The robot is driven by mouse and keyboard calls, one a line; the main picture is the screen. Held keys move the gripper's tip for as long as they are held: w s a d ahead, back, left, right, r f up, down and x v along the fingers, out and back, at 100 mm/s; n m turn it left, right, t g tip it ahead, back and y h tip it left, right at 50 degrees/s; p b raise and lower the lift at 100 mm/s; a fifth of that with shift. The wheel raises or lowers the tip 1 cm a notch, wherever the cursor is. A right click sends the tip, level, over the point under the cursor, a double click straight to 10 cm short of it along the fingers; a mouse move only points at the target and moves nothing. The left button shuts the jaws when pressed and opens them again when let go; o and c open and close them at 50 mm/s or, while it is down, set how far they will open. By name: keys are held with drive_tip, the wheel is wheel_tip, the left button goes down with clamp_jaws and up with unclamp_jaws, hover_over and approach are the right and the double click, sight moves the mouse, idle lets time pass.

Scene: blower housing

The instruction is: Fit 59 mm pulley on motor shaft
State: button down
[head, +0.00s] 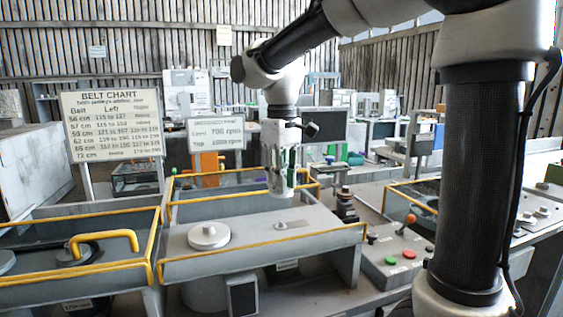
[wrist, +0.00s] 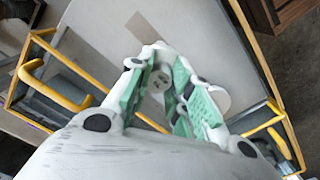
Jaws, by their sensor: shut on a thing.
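My gripper (head: 281,188) hangs pointing down above the grey deck of the blower housing (head: 325,226). In the wrist view its green-padded fingers (wrist: 165,92) are shut on a small grey round part (wrist: 157,80), which looks like a pulley; its size cannot be read. A short shaft on a small base (head: 281,225) stands on the deck below the gripper, with a clear gap between them. A wide pale stepped disc (head: 209,236) sits on the deck to the left. A pale disc also shows behind the right finger in the wrist view (wrist: 217,97).
Yellow rails (head: 262,243) edge the deck. A yellow handle (head: 104,240) stands over the left bay. A control box (head: 398,258) with an orange-knobbed lever and buttons is at right. A belt chart board (head: 112,125) stands behind. The deck around the shaft is clear.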

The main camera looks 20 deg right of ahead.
drive_tip(key=shift+f, duration=3.1)
drive_tip(key=shift+f, duration=0.35)
drive_tip(key=shift+f, duration=0.35)
drive_tip(key=shift+f, duration=0.2)
drive_tip(key=shift+f, duration=0.3)
drive_tip(key=c, duration=1.2)
unclamp_jaws()
drive_tip(key=shift+c, duration=0.2)
